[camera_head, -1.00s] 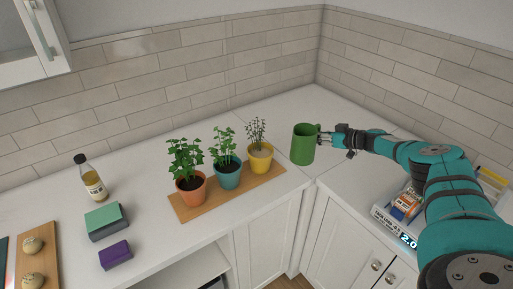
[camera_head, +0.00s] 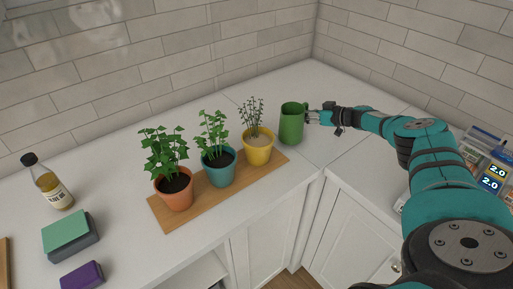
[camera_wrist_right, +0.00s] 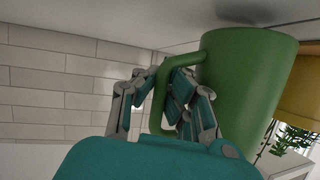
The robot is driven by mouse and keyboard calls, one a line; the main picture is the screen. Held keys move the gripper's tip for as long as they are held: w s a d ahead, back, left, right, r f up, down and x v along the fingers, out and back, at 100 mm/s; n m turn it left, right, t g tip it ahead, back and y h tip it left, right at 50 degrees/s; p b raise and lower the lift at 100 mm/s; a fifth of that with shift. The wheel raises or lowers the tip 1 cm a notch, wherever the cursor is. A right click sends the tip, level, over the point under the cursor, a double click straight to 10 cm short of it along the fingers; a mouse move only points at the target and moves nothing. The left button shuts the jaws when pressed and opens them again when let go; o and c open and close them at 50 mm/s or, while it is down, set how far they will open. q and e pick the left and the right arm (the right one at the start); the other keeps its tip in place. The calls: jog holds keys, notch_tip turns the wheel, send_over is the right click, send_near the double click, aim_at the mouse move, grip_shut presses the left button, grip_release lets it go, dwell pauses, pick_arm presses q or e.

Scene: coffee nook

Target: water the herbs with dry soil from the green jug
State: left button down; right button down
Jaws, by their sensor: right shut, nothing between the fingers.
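The green jug (camera_head: 291,122) stands upright at the counter's corner, right of the pots; I cannot tell whether its base touches the counter. My right gripper (camera_head: 311,117) is at its handle, which the right wrist view shows beside the fingers (camera_wrist_right: 158,100); it is shut with nothing held. The jug's body (camera_wrist_right: 245,85) fills the right of that view. Three herbs stand in a row: an orange pot (camera_head: 174,196) and a teal pot (camera_head: 219,171) with dark soil, and a yellow pot (camera_head: 258,151) with pale, dry-looking soil and a sparse, greyish plant. My left gripper is out of view.
The pots stand on a wooden board (camera_head: 160,213). Items with 2.0 labels (camera_head: 492,182) sit at far right behind my arm. Counter behind the pots is clear.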

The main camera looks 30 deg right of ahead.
aim_at(304, 106)
jog(key=shift+w+r, duration=0.1)
jog(key=shift+r, duration=0.15)
jog(key=shift+s+a+r+n+p, duration=0.25)
jog(key=shift+r+p, duration=0.35)
jog(key=shift+p, duration=0.6)
jog(key=r+n+h+p, duration=0.1)
jog(key=p, duration=0.2)
jog(key=a+r+n+h+p, duration=0.1)
jog(key=p, duration=0.2)
jog(key=shift+a+r, duration=0.25)
jog(key=shift+a+r+p, duration=0.1)
jog(key=shift+r+p, duration=0.1)
jog(key=shift+p, duration=0.25)
jog(key=shift+s+a+n, duration=0.1)
jog(key=shift+n, duration=0.15)
